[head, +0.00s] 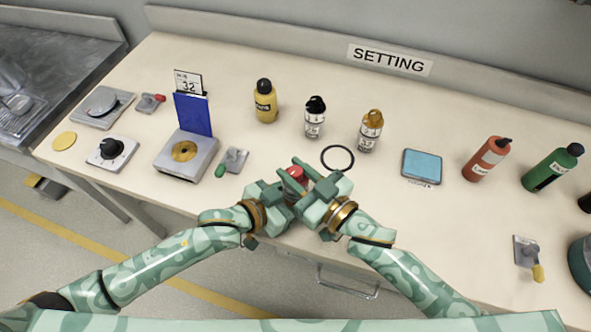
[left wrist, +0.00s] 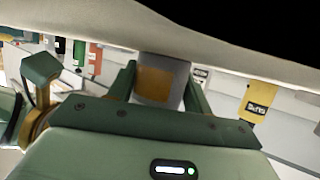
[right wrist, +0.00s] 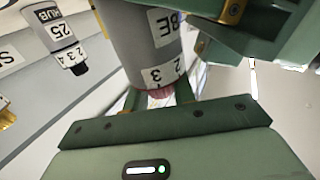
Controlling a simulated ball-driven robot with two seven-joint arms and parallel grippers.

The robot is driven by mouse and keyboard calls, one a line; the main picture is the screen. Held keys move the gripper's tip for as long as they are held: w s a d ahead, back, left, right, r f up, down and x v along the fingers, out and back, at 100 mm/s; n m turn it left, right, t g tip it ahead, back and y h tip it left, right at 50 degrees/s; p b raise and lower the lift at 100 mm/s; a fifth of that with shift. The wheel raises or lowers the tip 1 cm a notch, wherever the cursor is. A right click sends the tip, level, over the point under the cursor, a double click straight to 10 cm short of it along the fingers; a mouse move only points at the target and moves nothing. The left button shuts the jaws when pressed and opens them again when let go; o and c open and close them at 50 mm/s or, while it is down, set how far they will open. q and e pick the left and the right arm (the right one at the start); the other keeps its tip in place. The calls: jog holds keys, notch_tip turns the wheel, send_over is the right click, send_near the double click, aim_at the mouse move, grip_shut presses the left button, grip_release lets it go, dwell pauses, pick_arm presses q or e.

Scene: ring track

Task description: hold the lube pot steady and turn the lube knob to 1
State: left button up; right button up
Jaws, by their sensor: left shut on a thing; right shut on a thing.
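The lube pot is mostly hidden behind my grippers in the head view. Its grey body with an orange patch (left wrist: 158,80) sits between the fingers of my left gripper (head: 284,194) in the left wrist view. Its red lube knob (head: 296,173) shows at the top, between the grippers. My right gripper (head: 307,176) is shut on the knob; in the right wrist view the knob (right wrist: 160,93) sits between its fingers. There the pot's grey side (right wrist: 140,40) carries a label ending in "BE" and digits 2 and 3. The knob's exact setting cannot be read.
A black ring (head: 338,158) lies just behind the grippers. Two small bottles, black-capped (head: 315,118) and orange-capped (head: 370,131), stand behind it. A blue pad (head: 422,167) lies to the right, a grey stand with a blue plate (head: 193,114) to the left.

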jog(key=o, duration=1)
jog(key=v, duration=1.2)
jog(key=shift+a, duration=0.1)
